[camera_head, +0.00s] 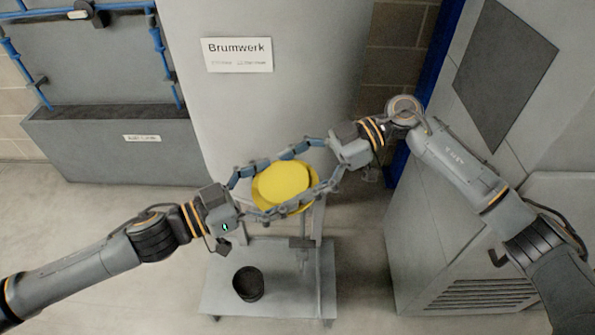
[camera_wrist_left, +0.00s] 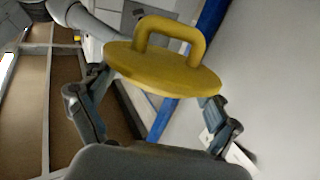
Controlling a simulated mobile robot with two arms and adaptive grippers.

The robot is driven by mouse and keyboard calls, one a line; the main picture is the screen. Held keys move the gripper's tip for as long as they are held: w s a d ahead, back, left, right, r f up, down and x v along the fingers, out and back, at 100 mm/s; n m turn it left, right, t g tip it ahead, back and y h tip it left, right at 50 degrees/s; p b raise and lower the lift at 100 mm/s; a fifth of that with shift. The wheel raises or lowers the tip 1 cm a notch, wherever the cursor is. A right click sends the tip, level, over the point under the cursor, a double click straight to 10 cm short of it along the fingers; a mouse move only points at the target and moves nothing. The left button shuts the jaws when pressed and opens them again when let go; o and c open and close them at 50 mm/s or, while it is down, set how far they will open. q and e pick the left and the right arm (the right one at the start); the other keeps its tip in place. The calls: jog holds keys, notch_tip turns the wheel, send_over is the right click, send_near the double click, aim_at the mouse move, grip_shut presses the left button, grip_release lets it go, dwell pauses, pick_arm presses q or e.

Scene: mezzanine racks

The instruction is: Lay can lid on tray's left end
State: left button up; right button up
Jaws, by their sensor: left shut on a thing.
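The yellow can lid (camera_head: 284,183) is a round disc held in the air between my two grippers in the head view. In the left wrist view, the lid (camera_wrist_left: 165,68) shows a raised loop handle on top. My left gripper (camera_head: 262,190) has its fingers on both sides of the lid and is shut on it. My right gripper (camera_head: 288,180) reaches in from the right. Its fingers are spread along the upper and lower sides of the lid, and whether they press on it is unclear. I cannot make out a tray.
A grey low platform (camera_head: 222,277) with a post stands below the grippers and carries a dark round pot (camera_head: 248,284). A grey bin (camera_head: 110,150) is at the back left. A large grey cabinet (camera_head: 430,245) stands right. Floor is bare at lower left.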

pick_arm(q)
jog(key=shift+d+r, duration=0.1)
pick_arm(e)
jog(key=shift+s+a, duration=0.1)
jog(key=shift+a, duration=0.05)
jog(key=shift+c, duration=0.8)
pick_arm(q)
jog(key=o, duration=1)
pick_arm(e)
jog(key=shift+c, duration=0.5)
